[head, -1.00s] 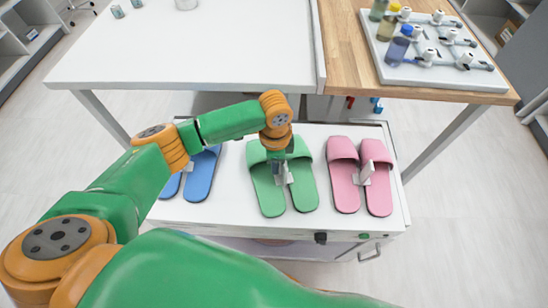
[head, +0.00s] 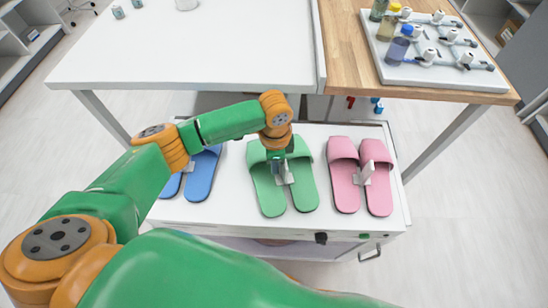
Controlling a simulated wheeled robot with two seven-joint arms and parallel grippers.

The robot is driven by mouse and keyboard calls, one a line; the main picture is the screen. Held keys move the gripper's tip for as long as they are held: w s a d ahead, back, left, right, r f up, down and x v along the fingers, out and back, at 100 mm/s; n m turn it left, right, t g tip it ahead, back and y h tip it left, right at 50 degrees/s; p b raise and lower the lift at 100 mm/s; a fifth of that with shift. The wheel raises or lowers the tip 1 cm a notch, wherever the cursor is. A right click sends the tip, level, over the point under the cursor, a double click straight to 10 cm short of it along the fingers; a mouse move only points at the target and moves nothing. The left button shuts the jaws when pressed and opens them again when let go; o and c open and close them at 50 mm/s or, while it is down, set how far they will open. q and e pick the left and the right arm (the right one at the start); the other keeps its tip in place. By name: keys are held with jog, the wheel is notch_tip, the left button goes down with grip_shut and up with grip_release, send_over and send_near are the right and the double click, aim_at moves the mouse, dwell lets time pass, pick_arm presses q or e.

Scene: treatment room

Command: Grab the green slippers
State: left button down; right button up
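The pair of green slippers (head: 268,193) lies in the middle of a white cart top (head: 233,205), side by side with a small white piece between them. My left gripper (head: 282,176) points down at the middle of the pair, between the two slippers, at the white piece. Its fingers are small and partly hidden by the wrist, so I cannot tell whether they are open or shut on it. My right gripper does not show; a large green arm link fills the bottom of the view.
Blue slippers (head: 203,176) lie to the left and pink slippers (head: 345,184) to the right on the same cart. A white table (head: 190,55) and a wooden table (head: 345,60) stand behind, the latter holding a tray of bottles (head: 478,80). Floor is clear at both sides.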

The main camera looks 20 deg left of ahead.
pick_arm(q)
jog(key=c, duration=0.8)
grip_release()
jog(key=shift+c, duration=0.2)
